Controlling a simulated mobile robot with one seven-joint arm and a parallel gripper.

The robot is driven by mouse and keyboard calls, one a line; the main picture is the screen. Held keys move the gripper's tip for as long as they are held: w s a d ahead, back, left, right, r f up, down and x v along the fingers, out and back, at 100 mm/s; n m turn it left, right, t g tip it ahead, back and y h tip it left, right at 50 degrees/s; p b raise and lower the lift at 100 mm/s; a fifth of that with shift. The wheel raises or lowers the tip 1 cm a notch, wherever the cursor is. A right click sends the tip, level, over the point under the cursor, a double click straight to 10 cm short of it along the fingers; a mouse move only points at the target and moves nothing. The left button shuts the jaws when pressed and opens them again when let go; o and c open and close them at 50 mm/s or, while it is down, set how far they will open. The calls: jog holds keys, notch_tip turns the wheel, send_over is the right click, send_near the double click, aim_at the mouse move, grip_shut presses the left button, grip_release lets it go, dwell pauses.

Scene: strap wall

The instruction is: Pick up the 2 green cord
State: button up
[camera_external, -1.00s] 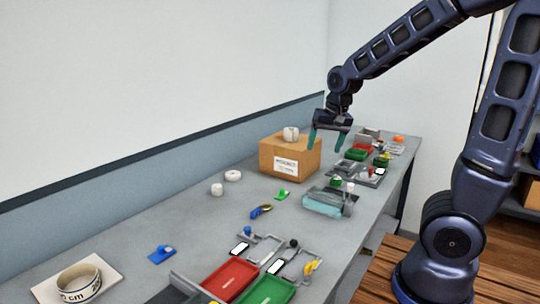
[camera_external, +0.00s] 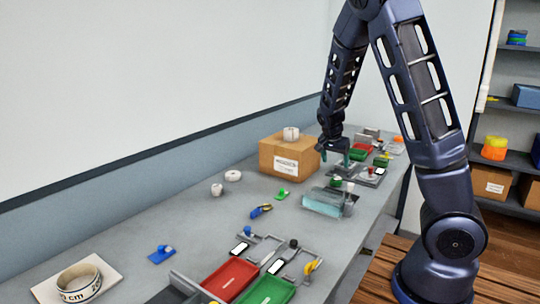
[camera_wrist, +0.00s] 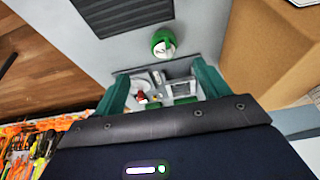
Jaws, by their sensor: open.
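A green roll with a white face (camera_wrist: 163,43) stands on the grey bench in the wrist view, beyond my fingertips. A green round piece that looks like it also shows in the external view (camera_external: 336,181), by a translucent teal box. Any number on it is too small to read. My gripper (camera_wrist: 160,84) has its two green fingers spread apart with nothing held. In the external view my gripper (camera_external: 335,158) is low, beside the cardboard box and behind the green round piece. A smaller green piece (camera_external: 282,194) lies nearer on the bench.
The cardboard box (camera_external: 288,158) carries a white roll and stands close to my gripper's left. The teal box (camera_external: 322,203) is in front. Red tray (camera_external: 230,280) and green tray (camera_external: 267,292) are in the foreground. The left middle of the bench is mostly clear.

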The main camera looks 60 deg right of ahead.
aim_at(337, 177)
jog(key=shift+d+x, duration=0.2)
jog(key=shift+x, duration=1.3)
jog(key=shift+d+x, duration=0.25)
jog(key=shift+x, duration=1.2)
jog(key=shift+w+x, duration=0.15)
jog(key=shift+x, duration=1.15)
jog(key=shift+w+x, duration=0.15)
jog(key=shift+x, duration=1.15)
jog(key=shift+d+r, duration=0.1)
jog(key=shift+d, duration=0.05)
jog(key=c, duration=1.1)
